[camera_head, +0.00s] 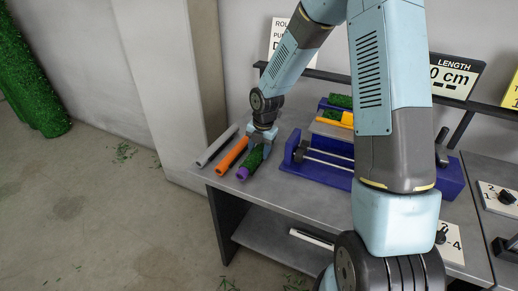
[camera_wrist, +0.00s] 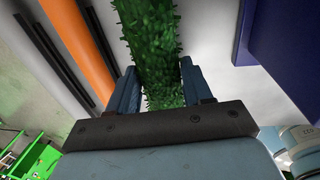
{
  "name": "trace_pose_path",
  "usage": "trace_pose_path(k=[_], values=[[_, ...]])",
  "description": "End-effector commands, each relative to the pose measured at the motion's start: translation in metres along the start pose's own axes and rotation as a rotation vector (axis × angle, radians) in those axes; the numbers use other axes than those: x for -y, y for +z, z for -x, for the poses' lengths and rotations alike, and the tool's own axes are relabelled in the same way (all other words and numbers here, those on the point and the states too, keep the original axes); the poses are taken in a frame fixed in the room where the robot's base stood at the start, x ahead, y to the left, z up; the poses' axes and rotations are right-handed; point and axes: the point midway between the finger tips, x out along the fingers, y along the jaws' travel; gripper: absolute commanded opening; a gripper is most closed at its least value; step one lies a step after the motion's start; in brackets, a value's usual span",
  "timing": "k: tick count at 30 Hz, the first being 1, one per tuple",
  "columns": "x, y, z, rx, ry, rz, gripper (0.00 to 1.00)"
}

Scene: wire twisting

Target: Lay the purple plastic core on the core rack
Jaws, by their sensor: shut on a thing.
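The purple core (camera_head: 242,173) shows its purple end at the left end of the table, with green bristly covering (camera_head: 255,158) along its length. My gripper (camera_head: 261,141) is shut around this green-covered part, pointing down. In the wrist view the green bristly length (camera_wrist: 155,50) runs between the two blue fingers of my gripper (camera_wrist: 163,88); no purple shows there. An orange core (camera_head: 231,156) and a grey-white core (camera_head: 217,146) lie side by side to its left. Dark parallel strips (camera_wrist: 50,60) beside the orange core may be part of the core rack. I cannot tell whether the purple core touches the surface.
A blue fixture with metal rods (camera_head: 310,163) stands to the right on the grey table (camera_head: 285,196). Green and orange pieces (camera_head: 338,115) lie behind it. A sign reading "LENGTH" (camera_head: 452,76) stands at the back. The table's left edge is close to the cores.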

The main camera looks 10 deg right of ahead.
Motion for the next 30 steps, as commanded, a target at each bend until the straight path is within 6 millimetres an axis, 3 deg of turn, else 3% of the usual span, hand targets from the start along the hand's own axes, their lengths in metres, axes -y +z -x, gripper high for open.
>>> trace_pose_path(k=[9, 10, 18, 30], values=[[0.0008, -0.0001, -0.0061, 0.000, 0.000, 0.001, 0.16], [0.0007, 0.0000, -0.0058, 0.001, 0.000, 0.001, 0.53], [0.0007, 0.0000, -0.0057, 0.000, 0.000, 0.001, 0.79], [0.0002, 0.0003, 0.0027, 0.001, 0.002, 0.001, 0.80]])
